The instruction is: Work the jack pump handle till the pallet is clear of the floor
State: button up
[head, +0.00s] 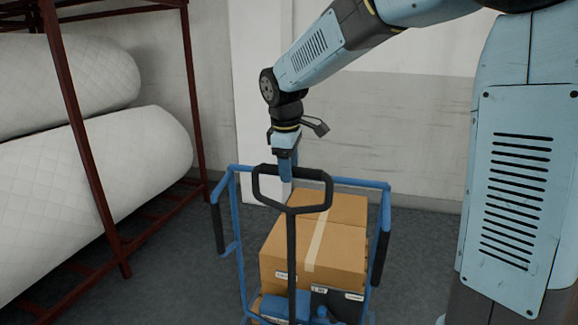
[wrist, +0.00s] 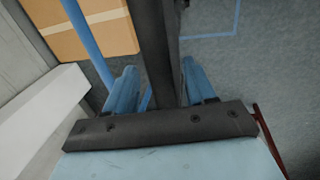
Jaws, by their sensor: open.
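The jack's pump handle (head: 291,240) is a black upright shaft with a closed loop grip at its top, standing in front of a blue-railed cart. My gripper (head: 285,172) points down at the top bar of the loop. In the wrist view my gripper (wrist: 158,78) is open, with one blue finger on each side of a black bar of the handle (wrist: 155,45). The bar shows between the fingers; I cannot tell whether either touches it. The pallet's underside and its gap to the floor are hidden below the picture.
Cardboard boxes (head: 318,245) are stacked inside the blue rails (head: 362,183). A dark red rack (head: 85,150) with white quilted rolls (head: 100,165) stands at left. A pale wall (head: 400,110) closes the back. Grey floor (head: 180,265) is free between rack and cart.

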grip_shut()
dwell(0.6)
